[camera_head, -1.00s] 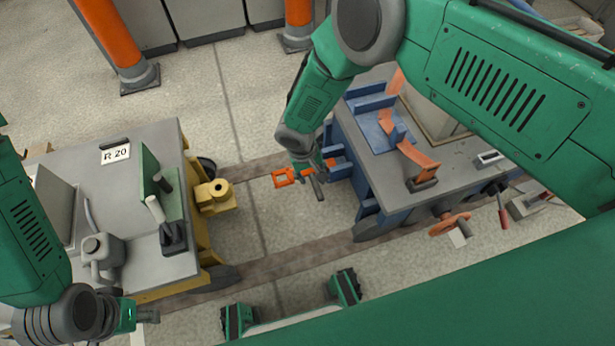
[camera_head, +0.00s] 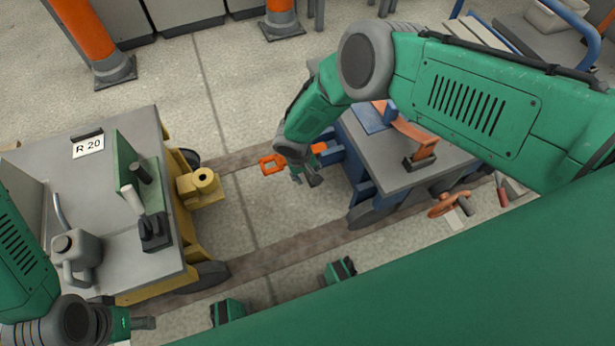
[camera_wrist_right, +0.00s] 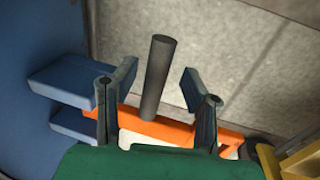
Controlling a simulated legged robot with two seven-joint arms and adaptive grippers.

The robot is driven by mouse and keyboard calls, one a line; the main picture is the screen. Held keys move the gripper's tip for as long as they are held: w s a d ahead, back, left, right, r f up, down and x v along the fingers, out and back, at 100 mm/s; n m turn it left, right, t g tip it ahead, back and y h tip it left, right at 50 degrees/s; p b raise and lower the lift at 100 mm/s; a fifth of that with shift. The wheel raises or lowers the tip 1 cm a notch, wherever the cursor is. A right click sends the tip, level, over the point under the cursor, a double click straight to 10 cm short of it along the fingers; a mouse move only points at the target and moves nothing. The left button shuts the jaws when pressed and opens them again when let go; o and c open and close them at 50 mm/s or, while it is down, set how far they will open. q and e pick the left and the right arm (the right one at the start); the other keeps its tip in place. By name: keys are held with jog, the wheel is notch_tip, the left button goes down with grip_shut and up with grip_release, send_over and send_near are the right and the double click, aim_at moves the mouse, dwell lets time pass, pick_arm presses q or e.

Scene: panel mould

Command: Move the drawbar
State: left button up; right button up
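The orange drawbar (camera_head: 272,165) has an open loop at its left end and reaches out from the blue trolley (camera_head: 361,183) toward the yellow cart's hitch (camera_head: 203,181). The loop is apart from the hitch. In the right wrist view, the drawbar (camera_wrist_right: 165,128) carries an upright dark grey handle (camera_wrist_right: 158,75). My right gripper (camera_head: 308,180) is at the drawbar. In the wrist view, its fingers (camera_wrist_right: 158,95) are open, one on each side of the handle, with gaps to it. My left gripper (camera_head: 145,323) is at the lower left, away from the drawbar; its finger opening is unclear.
The yellow cart (camera_head: 165,284) carries a watering can (camera_head: 77,255), a lever block and an "R 20" label. Dark floor strips (camera_head: 270,258) run under both vehicles. Orange posts (camera_head: 80,35) stand at the back. Bare floor lies between the vehicles. My right arm covers part of the trolley.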

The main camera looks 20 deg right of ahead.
aim_at(309, 174)
jog(key=shift+d+f, duration=0.1)
jog(key=shift+d, duration=0.2)
grip_shut()
jog(key=shift+d+r+y+p, duration=0.1)
jog(key=shift+r+y+p, duration=0.35)
jog(key=shift+r+y, duration=0.35)
jog(key=shift+w+d+r+y+b, duration=0.15)
jog(key=shift+d+r+y, duration=0.25)
jog(key=shift+y, duration=0.55)
jog(key=shift+s+d+r+y+b, duration=0.15)
jog(key=shift+r+y, duration=0.35)
jog(key=shift+y, duration=0.4)
jog(key=shift+w+d+r+y+b, duration=0.15)
jog(key=shift+d+r+y, duration=0.25)
jog(key=shift+y, duration=0.55)
jog(key=shift+r, duration=0.1)
